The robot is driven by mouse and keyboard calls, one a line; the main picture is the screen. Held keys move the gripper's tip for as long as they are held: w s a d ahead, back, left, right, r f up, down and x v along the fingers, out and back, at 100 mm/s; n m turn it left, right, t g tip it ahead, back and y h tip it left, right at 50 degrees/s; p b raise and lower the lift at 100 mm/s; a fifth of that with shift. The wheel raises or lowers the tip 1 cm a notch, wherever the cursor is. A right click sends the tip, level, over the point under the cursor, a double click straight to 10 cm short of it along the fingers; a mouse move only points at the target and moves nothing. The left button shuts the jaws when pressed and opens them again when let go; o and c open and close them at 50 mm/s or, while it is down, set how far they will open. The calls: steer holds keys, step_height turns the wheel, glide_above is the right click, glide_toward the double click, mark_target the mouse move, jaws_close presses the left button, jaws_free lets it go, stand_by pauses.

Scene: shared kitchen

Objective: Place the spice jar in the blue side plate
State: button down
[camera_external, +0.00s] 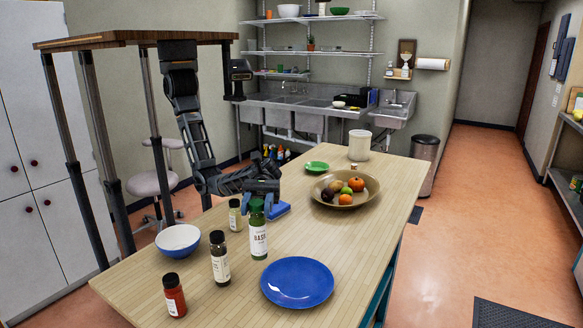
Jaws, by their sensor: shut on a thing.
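The blue side plate (297,282) lies empty at the near side of the wooden table. My gripper (262,205) is over the table, up and to the left of the plate in the picture.
A white and blue bowl (179,241) stands at the table's left edge. The table right of the blue plate is clear.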

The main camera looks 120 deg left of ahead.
steer(key=d+r+m+g+h, duration=0.1)
steer(key=d+r+m+g, duration=0.1)
steer(key=d+g, duration=0.1)
steer(key=w+a+f+b, duration=0.7)
steer(key=w+f+b, duration=0.1)
steer(key=f+b, duration=0.2)
steer(key=shift+w+a+f+b, duration=0.3)
steer(key=shift+w+a+b, duration=0.05)
steer(key=shift+w, duration=0.05)
stand_by(0.4)
steer(key=c, duration=0.6)
jaws_free()
steer(key=shift+f, duration=0.15)
steer(key=shift+o, duration=0.2)
